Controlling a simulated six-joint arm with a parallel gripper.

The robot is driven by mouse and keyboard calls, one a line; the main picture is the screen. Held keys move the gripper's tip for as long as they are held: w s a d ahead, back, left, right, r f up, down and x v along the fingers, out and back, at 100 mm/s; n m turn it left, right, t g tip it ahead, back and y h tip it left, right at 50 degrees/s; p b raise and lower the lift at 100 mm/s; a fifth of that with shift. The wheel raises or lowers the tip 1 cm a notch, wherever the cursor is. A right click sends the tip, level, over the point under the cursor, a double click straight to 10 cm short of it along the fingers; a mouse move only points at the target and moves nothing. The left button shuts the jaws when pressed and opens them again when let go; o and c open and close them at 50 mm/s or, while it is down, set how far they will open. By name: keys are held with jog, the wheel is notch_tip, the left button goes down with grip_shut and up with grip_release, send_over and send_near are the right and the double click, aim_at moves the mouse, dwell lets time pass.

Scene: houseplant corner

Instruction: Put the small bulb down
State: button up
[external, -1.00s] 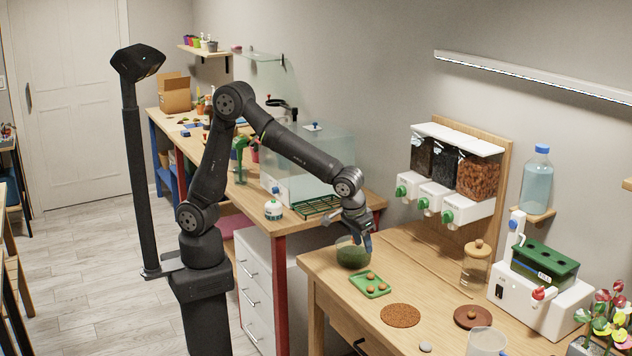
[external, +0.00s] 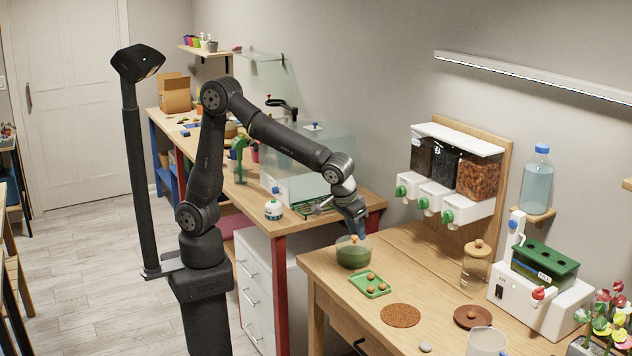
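My gripper (external: 359,229), with blue fingertips, points down just above a glass bowl with green contents (external: 353,256) on the wooden table. A small brown round thing (external: 354,239) shows at the top of the bowl, close below the fingertips; I cannot tell whether they touch it or whether it is the small bulb. Whether the fingers are open or shut is too small to tell. A green tray (external: 357,285) in front of the bowl carries several small brown bulbs (external: 371,275). A brown saucer (external: 460,321) farther right has a small brown round thing on it.
A round brown mat (external: 400,315) lies bare right of the tray. A corked glass jar (external: 475,268), a white machine with a green top (external: 540,300), a white cup (external: 486,342) and a grey pebble (external: 425,348) stand around it. Dispensers (external: 445,190) hang on the wall behind.

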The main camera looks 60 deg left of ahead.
jog(key=s, duration=0.2)
jog(key=t, duration=0.1)
send_over(370, 273)
jog(key=s, duration=0.3)
notch_tip(370, 273, down, 12)
jog(key=shift+w+d+r, duration=0.1)
jog(key=shift+r, duration=0.05)
jog(key=shift+x, duration=2.6)
jog(key=shift+w+r, duration=0.1)
jog(key=shift+w, duration=0.05)
grip_shut()
